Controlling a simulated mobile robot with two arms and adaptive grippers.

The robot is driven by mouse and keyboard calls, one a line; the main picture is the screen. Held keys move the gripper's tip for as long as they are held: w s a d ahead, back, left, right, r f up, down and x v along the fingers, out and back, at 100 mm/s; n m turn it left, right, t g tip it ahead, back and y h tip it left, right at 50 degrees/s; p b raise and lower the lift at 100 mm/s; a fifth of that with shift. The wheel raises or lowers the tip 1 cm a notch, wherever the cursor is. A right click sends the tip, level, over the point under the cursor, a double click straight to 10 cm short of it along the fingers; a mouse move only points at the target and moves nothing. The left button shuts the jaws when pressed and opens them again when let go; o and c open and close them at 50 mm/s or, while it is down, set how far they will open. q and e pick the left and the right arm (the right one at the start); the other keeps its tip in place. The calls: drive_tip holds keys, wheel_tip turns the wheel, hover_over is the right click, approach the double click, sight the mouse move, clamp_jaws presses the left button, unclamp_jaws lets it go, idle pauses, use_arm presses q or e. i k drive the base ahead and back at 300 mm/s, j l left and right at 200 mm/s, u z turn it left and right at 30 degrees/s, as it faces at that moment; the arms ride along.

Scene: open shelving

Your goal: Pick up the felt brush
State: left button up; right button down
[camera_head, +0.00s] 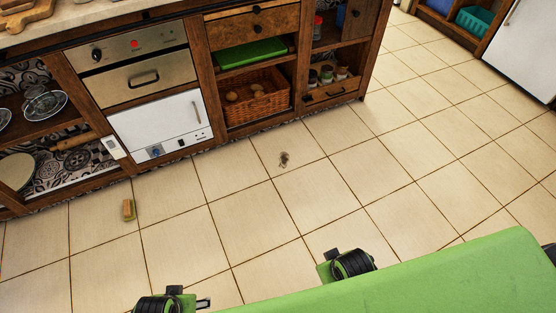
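A small block-shaped thing, tan with a greenish side, lies on the tiled floor at the left; it looks like the felt brush (128,210). Nothing touches it. The black end of my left arm, with what seems to be my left gripper (178,301), shows at the bottom edge, below and right of the brush and apart from it. The black end of my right arm, with what seems to be my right gripper (348,264), is at the lower middle, far from the brush. The fingers of both are hidden or too unclear to read.
A small dark thing (284,158) lies on the floor near the middle. A wooden cabinet run with an oven (136,83), open shelves and a wicker basket (270,106) lines the back. A white appliance (524,50) stands at the upper right. The floor is otherwise clear.

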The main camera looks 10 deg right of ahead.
sight(130, 210)
drive_tip(key=u, duration=1.1)
